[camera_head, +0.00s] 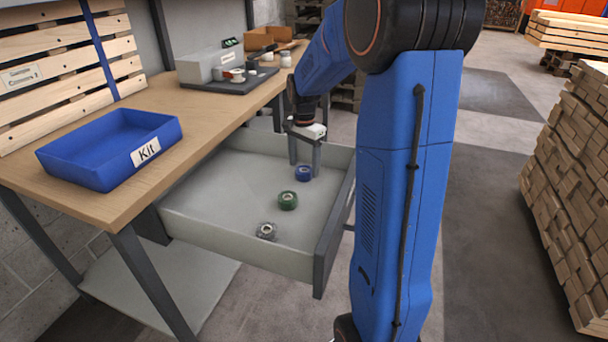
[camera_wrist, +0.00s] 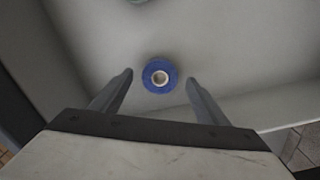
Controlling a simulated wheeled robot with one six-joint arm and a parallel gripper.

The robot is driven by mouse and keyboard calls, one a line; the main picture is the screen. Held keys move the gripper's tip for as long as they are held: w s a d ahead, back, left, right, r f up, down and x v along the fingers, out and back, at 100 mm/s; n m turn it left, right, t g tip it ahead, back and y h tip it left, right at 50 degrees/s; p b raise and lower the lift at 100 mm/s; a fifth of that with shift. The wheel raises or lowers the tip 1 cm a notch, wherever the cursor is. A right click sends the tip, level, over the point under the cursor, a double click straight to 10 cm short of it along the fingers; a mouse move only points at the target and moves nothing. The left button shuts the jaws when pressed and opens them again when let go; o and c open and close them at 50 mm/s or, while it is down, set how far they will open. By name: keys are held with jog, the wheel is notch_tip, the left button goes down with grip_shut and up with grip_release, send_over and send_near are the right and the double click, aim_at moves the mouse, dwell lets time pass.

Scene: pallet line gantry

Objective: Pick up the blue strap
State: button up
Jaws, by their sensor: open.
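The blue strap (camera_head: 303,174) is a small roll lying in the open drawer (camera_head: 215,196), near its far right side. In the wrist view the blue strap (camera_wrist: 160,75) shows as a round blue coil with a pale core, just beyond and between my fingertips. My gripper (camera_head: 306,168) is open and points down over the strap; in the wrist view its two fingers (camera_wrist: 159,78) stand apart on either side. I cannot tell the exact height of the fingertips above the drawer floor. Nothing is between the fingers but the strap below.
A green roll (camera_head: 287,200) and a grey roll (camera_head: 267,231) lie nearer in the drawer. A blue Kit tray (camera_head: 75,165) stands on the workbench (camera_head: 190,107). The drawer walls rise close to my gripper. Stacked wood (camera_head: 575,190) stands at the right.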

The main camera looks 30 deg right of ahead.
jog(key=shift+f, duration=0.95)
jog(key=c, duration=1.2)
jog(key=shift+r, duration=0.1)
